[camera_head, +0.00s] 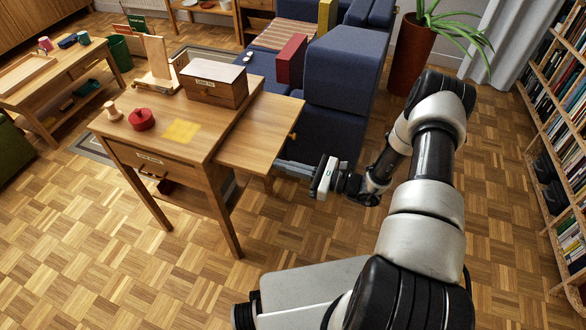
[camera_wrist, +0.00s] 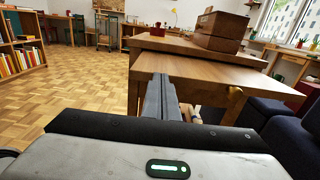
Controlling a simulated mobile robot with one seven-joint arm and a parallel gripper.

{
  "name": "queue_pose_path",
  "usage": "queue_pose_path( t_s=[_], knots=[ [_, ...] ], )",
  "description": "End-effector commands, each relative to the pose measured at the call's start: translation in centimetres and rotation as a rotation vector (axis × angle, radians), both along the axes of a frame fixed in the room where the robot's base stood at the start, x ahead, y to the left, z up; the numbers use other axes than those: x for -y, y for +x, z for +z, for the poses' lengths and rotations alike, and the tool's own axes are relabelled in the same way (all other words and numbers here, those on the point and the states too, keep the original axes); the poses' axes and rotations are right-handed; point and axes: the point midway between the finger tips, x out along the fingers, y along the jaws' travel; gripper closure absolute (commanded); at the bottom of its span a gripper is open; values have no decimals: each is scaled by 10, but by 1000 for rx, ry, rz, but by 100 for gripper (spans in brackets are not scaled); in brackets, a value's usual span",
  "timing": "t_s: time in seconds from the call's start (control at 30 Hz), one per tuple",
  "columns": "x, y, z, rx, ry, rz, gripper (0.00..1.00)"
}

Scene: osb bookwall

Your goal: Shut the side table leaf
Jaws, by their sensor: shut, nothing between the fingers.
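The wooden side table (camera_head: 150,148) stands at the centre left of the head view. Its leaf (camera_head: 258,130) sticks out to the right, just below the tabletop, with a small knob (camera_head: 293,136) on its outer edge. In the wrist view the leaf (camera_wrist: 215,75) lies ahead, and the knob (camera_wrist: 235,103) is to the right of my fingers. My gripper (camera_head: 282,167) is shut and empty, just off the leaf's outer side near its front corner. In the wrist view my fingertips (camera_wrist: 161,78) overlap the leaf's edge; I cannot tell whether they touch it.
On the tabletop are a lidded wooden box (camera_head: 214,88), a red pot (camera_head: 141,119), a wooden peg (camera_head: 112,111), a yellow note (camera_head: 181,130) and a wooden stand (camera_head: 160,65). A blue sofa (camera_head: 340,75) stands close behind the leaf. The front floor is clear.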

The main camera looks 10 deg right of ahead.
Motion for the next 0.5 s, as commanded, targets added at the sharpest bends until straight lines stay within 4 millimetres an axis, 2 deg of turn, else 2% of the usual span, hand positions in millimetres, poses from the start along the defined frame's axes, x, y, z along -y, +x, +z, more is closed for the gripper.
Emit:
queue_pose_path(
  t_s=[0.3,0.5],
  knots=[
    [-72,41,-2,1,3,2,100],
    [-106,60,-2,0,1,2,100]
  ],
)
